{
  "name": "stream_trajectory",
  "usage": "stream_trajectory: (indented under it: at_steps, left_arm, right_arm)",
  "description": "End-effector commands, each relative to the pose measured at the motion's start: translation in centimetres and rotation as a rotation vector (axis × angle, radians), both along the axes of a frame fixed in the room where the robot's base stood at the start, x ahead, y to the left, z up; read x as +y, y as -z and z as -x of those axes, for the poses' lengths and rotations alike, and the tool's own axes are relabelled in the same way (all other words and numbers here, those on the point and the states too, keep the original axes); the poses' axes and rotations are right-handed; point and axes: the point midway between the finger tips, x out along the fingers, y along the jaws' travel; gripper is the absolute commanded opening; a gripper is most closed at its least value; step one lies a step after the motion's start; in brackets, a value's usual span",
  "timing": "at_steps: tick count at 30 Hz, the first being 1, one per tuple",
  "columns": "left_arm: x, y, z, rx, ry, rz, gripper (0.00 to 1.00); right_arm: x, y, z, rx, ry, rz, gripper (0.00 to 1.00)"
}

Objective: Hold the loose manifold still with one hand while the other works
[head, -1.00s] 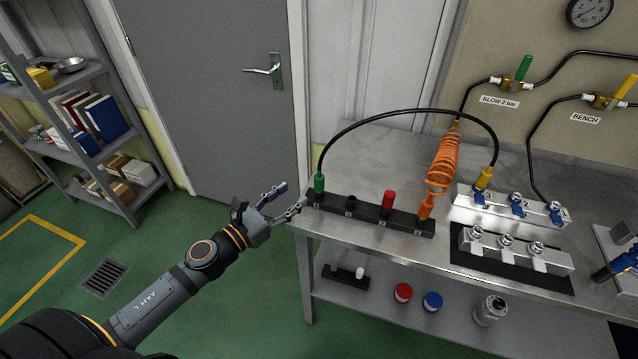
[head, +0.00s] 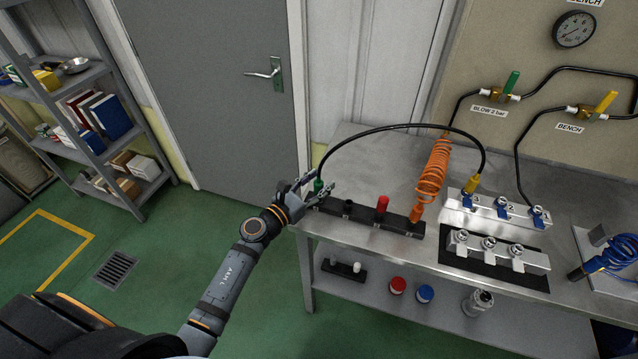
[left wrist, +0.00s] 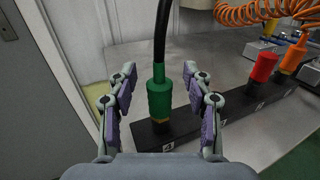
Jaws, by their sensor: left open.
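My left gripper (head: 318,188) is at the left end of a black plug rack (head: 355,216) on the bench. In the left wrist view its open fingers stand on either side of a green connector (left wrist: 160,95), which is upright in the rack with a black hose from its top. A silver manifold (head: 497,251) with several fittings lies on a black mat (head: 500,270). Behind it is a second silver manifold (head: 490,209) with blue valves; a yellow connector (head: 471,184) joins the hose's other end there. My right gripper is not in view.
A red plug (head: 382,203) and an orange connector (head: 417,213) with a coiled orange hose (head: 433,172) stand in the rack. A blue coiled hose (head: 618,252) lies at the right. The back left of the bench top (head: 385,165) is clear under the arching black hose.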

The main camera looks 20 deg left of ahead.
Motion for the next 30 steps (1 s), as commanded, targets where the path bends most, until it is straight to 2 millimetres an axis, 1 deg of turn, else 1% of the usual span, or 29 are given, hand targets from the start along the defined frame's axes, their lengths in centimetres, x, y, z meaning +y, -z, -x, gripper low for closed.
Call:
stream_trajectory:
  at_steps: [2, 8, 19, 27, 30]
  left_arm:
    - [-0.23, 0.01, -0.42, 0.0, 0.0, 0.001, 0.51]
    - [-0.23, 0.12, -0.43, 0.001, 0.001, 0.0, 0.51]
    - [-0.21, 0.11, -0.42, 0.001, 0.001, 0.0, 0.01]
    - [-0.2, 0.07, -0.41, 0.001, 0.0, 0.0, 0.0]
    - [-0.2, -0.34, -0.42, 0.0, 0.0, 0.0, 0.0]
  right_arm:
    - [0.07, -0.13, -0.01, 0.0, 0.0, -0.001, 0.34]
    - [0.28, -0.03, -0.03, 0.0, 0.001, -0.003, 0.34]
    - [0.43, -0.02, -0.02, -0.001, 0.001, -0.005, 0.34]
    - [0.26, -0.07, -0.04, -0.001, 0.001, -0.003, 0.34]
    - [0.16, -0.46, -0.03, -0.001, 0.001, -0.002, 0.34]
